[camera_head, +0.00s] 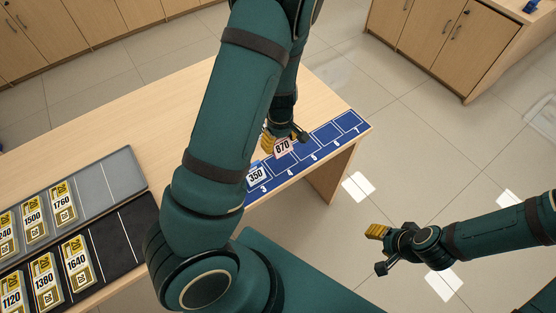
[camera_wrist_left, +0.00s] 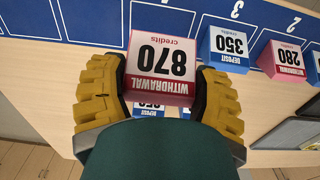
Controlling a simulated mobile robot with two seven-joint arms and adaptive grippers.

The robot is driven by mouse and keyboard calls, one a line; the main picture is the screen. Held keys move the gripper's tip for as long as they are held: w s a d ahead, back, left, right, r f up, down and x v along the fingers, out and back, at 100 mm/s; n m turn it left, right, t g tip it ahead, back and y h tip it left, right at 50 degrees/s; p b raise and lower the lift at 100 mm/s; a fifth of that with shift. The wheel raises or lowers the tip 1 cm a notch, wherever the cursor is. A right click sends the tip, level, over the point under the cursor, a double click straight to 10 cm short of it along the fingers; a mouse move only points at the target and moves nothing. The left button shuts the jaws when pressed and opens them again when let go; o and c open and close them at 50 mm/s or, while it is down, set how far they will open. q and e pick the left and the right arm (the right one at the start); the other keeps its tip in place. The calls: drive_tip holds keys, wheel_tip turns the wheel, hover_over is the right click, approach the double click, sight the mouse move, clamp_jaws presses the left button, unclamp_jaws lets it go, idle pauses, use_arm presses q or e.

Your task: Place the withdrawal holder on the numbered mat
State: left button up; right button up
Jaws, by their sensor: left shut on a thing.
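The withdrawal holder (camera_head: 283,147) has a pink-and-white face reading 870. It also shows close up in the left wrist view (camera_wrist_left: 161,60), upside down, between yellow finger pads. My left gripper (camera_head: 282,138) is shut on it, above or at the blue numbered mat (camera_head: 331,133); contact with the mat cannot be told. The mat has white-lined numbered slots along the table edge. My right gripper (camera_head: 379,250) is open and empty, out over the floor.
A blue 350 deposit holder (camera_head: 256,175) and a pink 280 withdrawal holder (camera_wrist_left: 281,60) stand nearby. Grey (camera_head: 122,167) and black (camera_head: 137,217) trays at left carry several numbered holders. The mat's far right end is clear. My left arm hides part of the table.

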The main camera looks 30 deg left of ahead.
sight(280, 146)
use_arm(q)
wheel_tip(280, 146, down, 3)
drive_tip(key=shift+w+f+b, duration=0.1)
drive_tip(key=shift+b, duration=0.25)
drive_tip(key=shift+f+b, duration=0.65)
drive_tip(key=shift+f, duration=1.45)
drive_tip(key=shift+r, duration=0.1)
drive_tip(key=o, duration=1)
